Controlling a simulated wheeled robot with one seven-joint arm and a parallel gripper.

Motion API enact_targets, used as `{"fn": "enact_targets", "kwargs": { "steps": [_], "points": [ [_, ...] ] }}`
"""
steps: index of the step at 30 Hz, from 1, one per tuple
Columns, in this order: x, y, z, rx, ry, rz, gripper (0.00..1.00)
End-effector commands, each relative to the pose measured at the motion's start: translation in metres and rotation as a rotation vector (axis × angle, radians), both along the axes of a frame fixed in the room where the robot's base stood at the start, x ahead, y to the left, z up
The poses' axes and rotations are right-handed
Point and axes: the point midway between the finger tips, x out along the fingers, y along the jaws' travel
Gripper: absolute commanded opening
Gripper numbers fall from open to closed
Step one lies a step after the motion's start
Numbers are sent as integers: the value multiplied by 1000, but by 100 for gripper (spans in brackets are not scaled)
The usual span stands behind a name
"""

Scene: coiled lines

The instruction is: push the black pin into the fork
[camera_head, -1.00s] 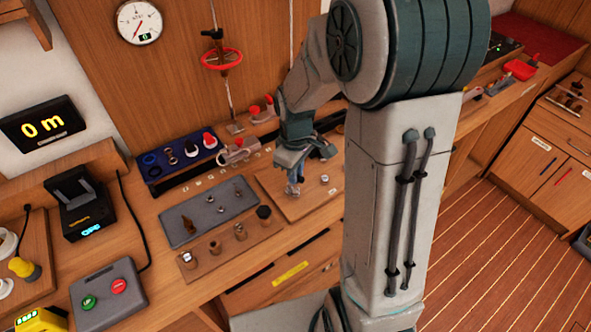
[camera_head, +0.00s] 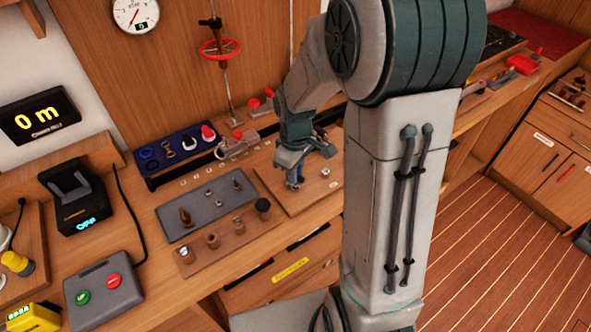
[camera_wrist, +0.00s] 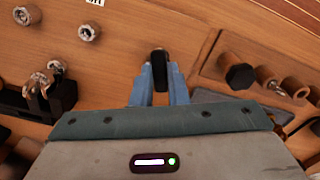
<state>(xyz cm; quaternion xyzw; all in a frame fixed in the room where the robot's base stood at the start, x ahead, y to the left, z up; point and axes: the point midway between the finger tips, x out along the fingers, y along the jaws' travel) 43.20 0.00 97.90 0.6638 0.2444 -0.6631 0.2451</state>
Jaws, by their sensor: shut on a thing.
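My gripper (camera_wrist: 158,85) is shut on a black pin (camera_wrist: 159,62), which stands out between its two blue fingertips in the wrist view. In the head view my gripper (camera_head: 295,178) is low over a wooden board (camera_head: 290,205), and the pin is hidden there. In the wrist view a black block (camera_wrist: 62,97) with two bright metal prongs (camera_wrist: 56,68) stands left of my gripper, apart from the pin. It may be the fork; I cannot tell for sure. Whether the pin touches the board cannot be told.
Two metal round pieces (camera_wrist: 89,32) sit on the board's far left in the wrist view. A wooden rack (camera_head: 210,258) with several fittings, a grey tray (camera_head: 203,223) and a blue tray (camera_head: 160,174) lie left of the board. A box with two buttons (camera_head: 100,296) is at front left.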

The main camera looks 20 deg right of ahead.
Motion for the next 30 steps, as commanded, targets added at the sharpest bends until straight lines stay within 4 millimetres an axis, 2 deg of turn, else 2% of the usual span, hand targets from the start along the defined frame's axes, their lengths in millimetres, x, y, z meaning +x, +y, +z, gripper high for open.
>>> {"fn": "enact_targets", "kwargs": {
  "steps": [3,4,5,11,14,15,23,30],
  "points": [
    [0,0,0,0,1,0,0],
    [0,0,0,0,1,0,19],
    [0,0,0,0,1,0,28],
    [0,0,0,0,1,0,28],
    [0,0,0,0,1,0,50],
    [0,0,0,0,1,0,54],
    [0,0,1,0,1,0,54],
    [0,0,23,0,0,0,54]
  ]
}}
